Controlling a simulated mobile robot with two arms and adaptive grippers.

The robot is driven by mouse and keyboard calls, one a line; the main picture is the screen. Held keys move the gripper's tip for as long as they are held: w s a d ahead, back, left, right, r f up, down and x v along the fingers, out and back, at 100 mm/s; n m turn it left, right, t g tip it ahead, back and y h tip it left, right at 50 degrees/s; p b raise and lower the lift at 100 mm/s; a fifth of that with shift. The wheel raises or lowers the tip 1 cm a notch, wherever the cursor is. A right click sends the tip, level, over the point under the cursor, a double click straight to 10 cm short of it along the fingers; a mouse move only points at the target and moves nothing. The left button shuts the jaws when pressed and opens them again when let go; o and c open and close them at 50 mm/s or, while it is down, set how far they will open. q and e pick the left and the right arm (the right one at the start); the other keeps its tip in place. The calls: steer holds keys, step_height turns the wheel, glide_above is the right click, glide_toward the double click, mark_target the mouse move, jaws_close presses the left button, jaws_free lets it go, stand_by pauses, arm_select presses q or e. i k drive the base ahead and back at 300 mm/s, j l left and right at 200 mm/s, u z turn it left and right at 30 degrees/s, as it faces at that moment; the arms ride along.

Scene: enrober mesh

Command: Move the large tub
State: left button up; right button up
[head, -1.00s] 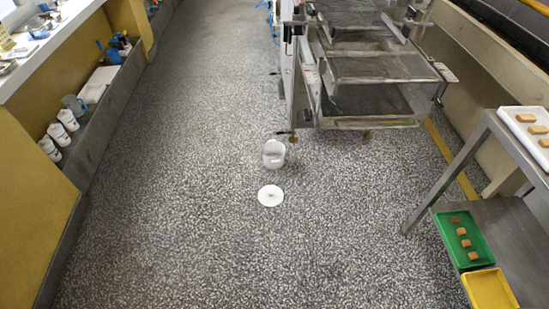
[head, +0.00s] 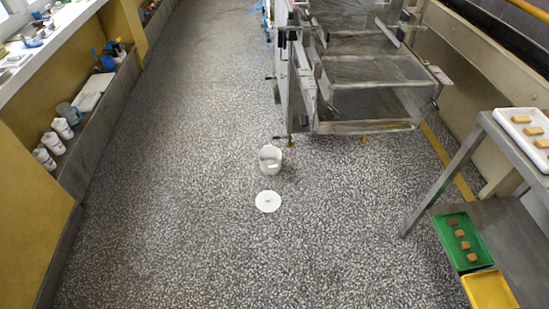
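A white tub (head: 270,158) stands on the speckled floor, in front of the steel machine's near left corner. It looks open at the top, with something pale at its front that is too small to make out. It is the largest tub I see on the floor. A flat white disc like a lid (head: 267,201) lies on the floor just nearer than the tub, apart from it. Neither of my grippers shows in the head view.
A steel machine with mesh racks (head: 365,80) stands beyond the tub. At right a steel table (head: 515,152) holds a white tray (head: 517,120), with green (head: 446,228) and yellow (head: 490,290) trays below. A ledge at left holds white containers (head: 62,128). The floor between is clear.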

mark_target(270, 157)
steer(key=i+j+z, duration=0.35)
steer(key=i+j, duration=1.05)
